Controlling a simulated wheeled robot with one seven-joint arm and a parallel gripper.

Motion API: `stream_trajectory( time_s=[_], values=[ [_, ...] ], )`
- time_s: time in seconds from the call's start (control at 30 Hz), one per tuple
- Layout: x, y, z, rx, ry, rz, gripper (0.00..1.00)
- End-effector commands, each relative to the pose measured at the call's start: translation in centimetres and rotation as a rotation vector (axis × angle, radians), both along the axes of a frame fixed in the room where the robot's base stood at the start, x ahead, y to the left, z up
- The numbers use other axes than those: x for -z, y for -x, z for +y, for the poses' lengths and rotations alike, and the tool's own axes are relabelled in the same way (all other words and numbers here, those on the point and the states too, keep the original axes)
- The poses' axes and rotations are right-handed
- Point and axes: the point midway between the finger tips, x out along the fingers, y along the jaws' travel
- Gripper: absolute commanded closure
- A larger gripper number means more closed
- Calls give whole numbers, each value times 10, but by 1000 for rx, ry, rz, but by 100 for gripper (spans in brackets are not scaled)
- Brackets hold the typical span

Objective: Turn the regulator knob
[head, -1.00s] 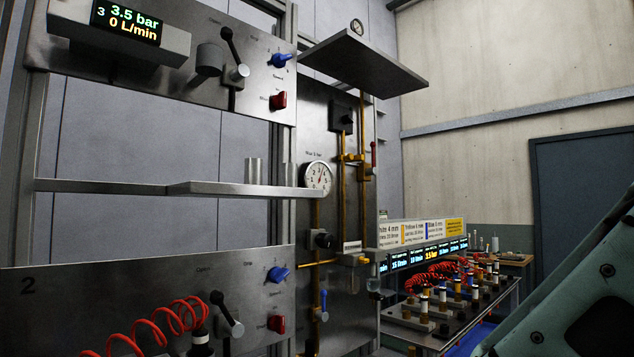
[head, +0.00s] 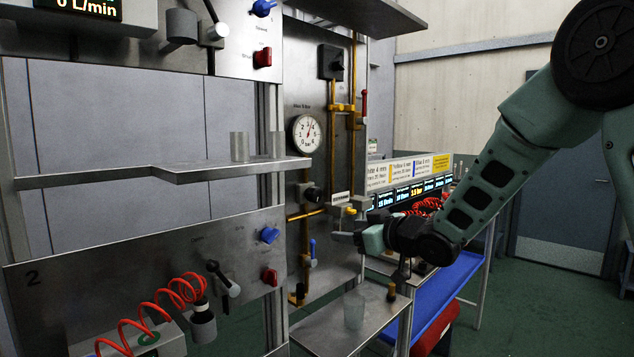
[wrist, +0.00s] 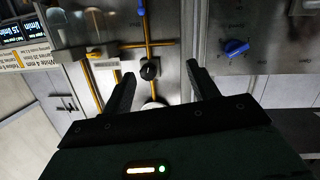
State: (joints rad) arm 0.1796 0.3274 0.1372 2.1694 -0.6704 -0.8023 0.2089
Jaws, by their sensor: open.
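The regulator knob (head: 312,195) is a small round black knob on the brass pipe of the metal panel, below the white pressure gauge (head: 307,134). In the wrist view the knob (wrist: 150,70) appears between the two dark fingers, farther off than their tips. My gripper (head: 339,228) is open and empty, to the right of the knob and a little lower in the head view. It also shows in the wrist view (wrist: 160,70), where its fingers look apart from the knob. The wrist picture is upside down, and a pale round part below the knob is partly hidden.
A blue-handled valve (head: 313,253) hangs on the pipe below the knob. A yellow fitting (head: 352,211) sits close to my gripper. A metal shelf (head: 180,172) juts out at left.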

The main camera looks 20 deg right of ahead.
Motion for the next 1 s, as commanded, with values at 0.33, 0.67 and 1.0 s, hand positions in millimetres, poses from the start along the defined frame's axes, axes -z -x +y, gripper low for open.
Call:
stream_trajectory(
  time_s=[0.33,0.67,1.0],
  values=[
    [-44,-17,-47,-69,-63,-186,41],
    [-47,-60,-22,-71,-64,-187,41],
    [-47,-122,13,-71,-64,-187,41]
  ],
)
